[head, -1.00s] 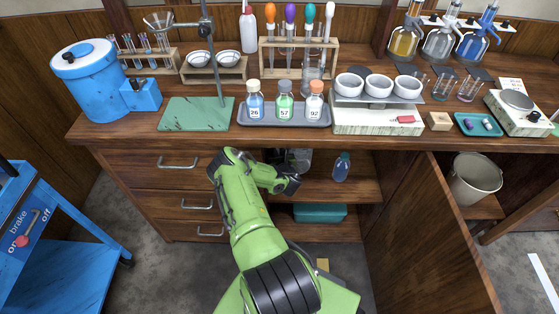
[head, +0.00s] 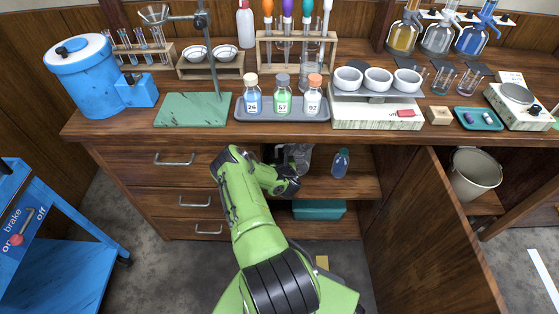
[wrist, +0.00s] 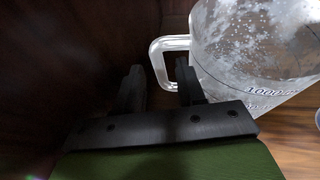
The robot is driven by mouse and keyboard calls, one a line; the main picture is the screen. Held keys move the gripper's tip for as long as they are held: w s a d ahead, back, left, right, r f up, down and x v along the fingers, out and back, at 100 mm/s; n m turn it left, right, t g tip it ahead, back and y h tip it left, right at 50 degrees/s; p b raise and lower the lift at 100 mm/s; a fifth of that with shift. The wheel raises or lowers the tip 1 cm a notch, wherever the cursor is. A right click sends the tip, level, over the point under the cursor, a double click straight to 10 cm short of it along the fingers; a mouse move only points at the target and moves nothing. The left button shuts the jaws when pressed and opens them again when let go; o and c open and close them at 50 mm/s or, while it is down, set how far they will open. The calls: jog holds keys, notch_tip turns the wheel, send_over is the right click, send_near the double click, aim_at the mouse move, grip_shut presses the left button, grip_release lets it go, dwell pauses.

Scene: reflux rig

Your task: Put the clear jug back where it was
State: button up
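The clear jug (head: 301,157) stands in the open cupboard under the bench, partly hidden by my arm and the bench edge. In the wrist view the jug (wrist: 250,50) fills the upper right, with a 1000 mark on its wall and its handle (wrist: 158,62) towards my gripper. My gripper (wrist: 160,82) is open, one finger on the left of the handle and the other at the handle's opening. I see a gap between the fingers and the handle's bar; I cannot tell whether either finger touches. In the head view my gripper (head: 285,182) is at the cupboard, its fingers hardly visible.
A blue-capped bottle (head: 341,163) stands right of the jug on the cupboard shelf (head: 350,187). A teal box (head: 319,209) is below. The open cupboard door (head: 425,235) is at the right, drawers (head: 165,180) at the left. The bench above holds a tray (head: 283,119) of bottles.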

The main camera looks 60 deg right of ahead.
jog(key=p+v, duration=0.2)
jog(key=v, duration=0.9)
jog(key=shift+s+a, duration=0.15)
jog(key=shift+a, duration=0.05)
jog(key=shift+r, duration=0.1)
